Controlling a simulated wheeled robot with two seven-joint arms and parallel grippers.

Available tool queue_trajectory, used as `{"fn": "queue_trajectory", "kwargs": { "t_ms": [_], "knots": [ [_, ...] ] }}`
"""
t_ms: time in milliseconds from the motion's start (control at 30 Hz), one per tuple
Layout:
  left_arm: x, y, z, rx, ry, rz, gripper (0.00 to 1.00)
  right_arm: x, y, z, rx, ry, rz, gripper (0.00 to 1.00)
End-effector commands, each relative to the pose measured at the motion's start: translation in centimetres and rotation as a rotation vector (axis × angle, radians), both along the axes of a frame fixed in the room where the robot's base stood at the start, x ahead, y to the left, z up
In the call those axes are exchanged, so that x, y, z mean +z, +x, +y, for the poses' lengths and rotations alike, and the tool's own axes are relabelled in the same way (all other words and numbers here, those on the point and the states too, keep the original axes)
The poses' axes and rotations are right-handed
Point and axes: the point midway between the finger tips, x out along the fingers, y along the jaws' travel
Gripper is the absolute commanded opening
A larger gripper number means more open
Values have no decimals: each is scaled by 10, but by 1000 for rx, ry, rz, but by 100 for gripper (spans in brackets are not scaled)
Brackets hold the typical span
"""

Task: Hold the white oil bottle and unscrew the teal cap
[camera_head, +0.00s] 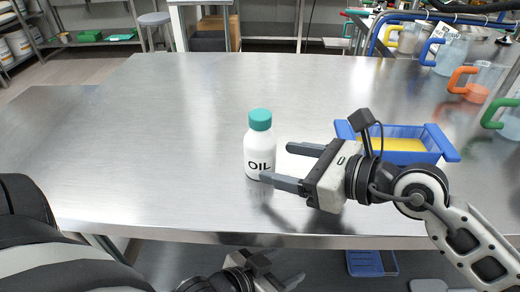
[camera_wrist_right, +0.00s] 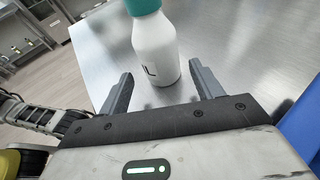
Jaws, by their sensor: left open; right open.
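The white oil bottle (camera_head: 260,152) stands upright on the steel table, with "OIL" printed in black. Its teal cap (camera_head: 260,119) is on top. My right gripper (camera_head: 279,164) is open at the bottle's right side, with its fingers pointing at the bottle's lower body. In the right wrist view the white bottle (camera_wrist_right: 157,50) stands just ahead of and between the two open fingers, and its teal cap (camera_wrist_right: 143,6) is cut by the top edge. I cannot tell whether a finger touches it. My left gripper (camera_head: 283,275) is open and empty, low in front of the table edge.
A blue tray (camera_head: 440,145) with yellow content stands right of the bottle, behind my right arm. Pitchers with coloured handles (camera_head: 452,55) line the right side. The steel table (camera_head: 150,140) is clear left of and behind the bottle.

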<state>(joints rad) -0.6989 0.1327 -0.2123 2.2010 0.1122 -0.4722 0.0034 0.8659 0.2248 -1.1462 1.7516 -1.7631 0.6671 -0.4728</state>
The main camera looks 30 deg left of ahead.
Motion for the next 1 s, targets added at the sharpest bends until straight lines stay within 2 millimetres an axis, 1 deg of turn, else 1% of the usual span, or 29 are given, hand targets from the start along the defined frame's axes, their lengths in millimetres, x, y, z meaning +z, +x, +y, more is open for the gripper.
{"fn": "queue_trajectory", "kwargs": {
  "t_ms": [33,100,200,333,500,767,800,867,900,933,967,1000],
  "knots": [
    [-1,0,0,0,1,-1,58,-3,-1,8,3,1,1,65],
    [-3,0,0,-2,1,-4,58,-6,-1,18,2,2,1,65],
    [-5,0,0,-3,2,-6,58,-9,-1,29,2,3,1,65],
    [-6,0,0,-3,3,-10,58,-13,-1,40,1,2,0,65],
    [-5,1,0,-3,3,-14,58,-14,-1,46,1,1,0,65],
    [-3,1,-1,-4,3,-17,58,-14,0,47,0,2,1,65],
    [-3,1,-1,-4,3,-17,58,-14,0,47,0,2,1,60],
    [-3,1,-1,-4,3,-16,58,-14,0,47,0,2,1,43],
    [-4,0,-1,-4,3,-16,58,-14,0,47,0,2,1,32],
    [-4,0,-1,-4,3,-16,58,-14,0,47,0,2,1,24],
    [-4,0,-1,-5,2,-16,58,-14,0,47,0,2,1,23],
    [-4,0,-1,-5,2,-16,58,-14,0,47,0,2,1,45]
  ]
}}
